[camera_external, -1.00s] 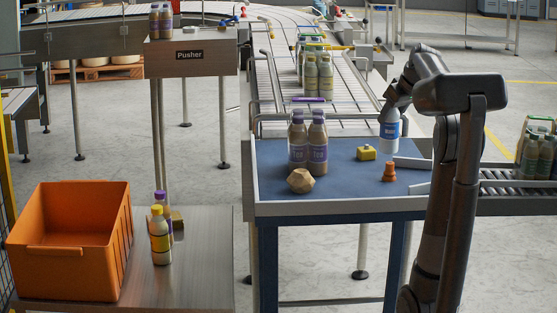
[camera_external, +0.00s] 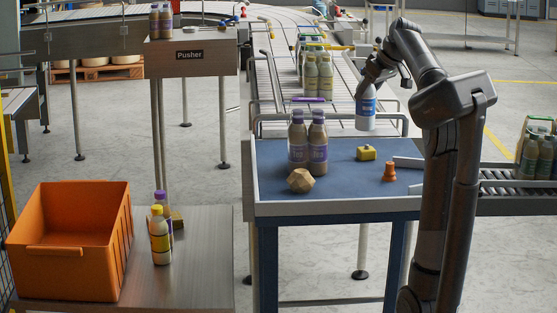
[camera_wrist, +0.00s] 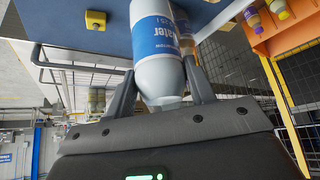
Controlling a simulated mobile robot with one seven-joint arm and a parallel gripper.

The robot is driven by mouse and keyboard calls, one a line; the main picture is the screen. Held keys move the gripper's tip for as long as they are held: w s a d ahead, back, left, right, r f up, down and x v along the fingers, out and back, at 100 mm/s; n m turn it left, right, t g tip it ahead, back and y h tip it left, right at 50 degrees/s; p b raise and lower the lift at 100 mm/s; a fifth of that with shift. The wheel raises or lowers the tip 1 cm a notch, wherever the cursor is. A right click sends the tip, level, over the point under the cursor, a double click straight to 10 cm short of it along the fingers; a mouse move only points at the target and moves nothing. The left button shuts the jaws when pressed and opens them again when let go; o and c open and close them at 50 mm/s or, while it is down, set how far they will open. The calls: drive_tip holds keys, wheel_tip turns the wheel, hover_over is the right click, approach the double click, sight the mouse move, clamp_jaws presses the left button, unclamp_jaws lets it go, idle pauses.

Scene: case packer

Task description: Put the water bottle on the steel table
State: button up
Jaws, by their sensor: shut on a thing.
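The water bottle (camera_external: 366,108) is white with a blue label and hangs upright above the far right part of the blue table. It also shows in the wrist view (camera_wrist: 155,45). My gripper (camera_wrist: 163,85) is shut on the bottle near its top, with one finger on each side. The steel table (camera_external: 205,285) stands at the lower left, lower than the blue table. An orange crate (camera_external: 75,262) and a few bottles, one with a yellow cap (camera_external: 159,240), stand on it. Its front right part is bare.
The blue table (camera_external: 275,157) holds purple-capped tea bottles (camera_external: 317,150), a tan faceted block (camera_external: 301,181), a yellow block (camera_external: 366,153) and an orange piece (camera_external: 389,172). A pusher box (camera_external: 190,60) on legs stands behind the steel table. A gap separates the two tables.

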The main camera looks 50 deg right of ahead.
drive_tip(key=w+a+n+g+y, duration=0.15)
drive_tip(key=w+a+n, duration=0.25)
drive_tip(key=w+a, duration=0.5)
drive_tip(key=w+a+n+y, duration=0.35)
drive_tip(key=w+a, duration=0.35)
drive_tip(key=a, duration=0.5)
drive_tip(key=w+a+n+g+y, duration=0.15)
drive_tip(key=a+n, duration=0.35)
drive_tip(key=a, duration=0.8)
drive_tip(key=w+a+n+g, duration=0.25)
drive_tip(key=a+n, duration=0.25)
drive_tip(key=a, duration=0.9)
wheel_tip(320, 180, down, 23)
drive_tip(key=a+f, duration=1)
drive_tip(key=a, duration=0.1)
drive_tip(key=shift+w+f+g, duration=0.15)
drive_tip(key=shift+f+g, duration=0.2)
drive_tip(key=shift+f, duration=0.05)
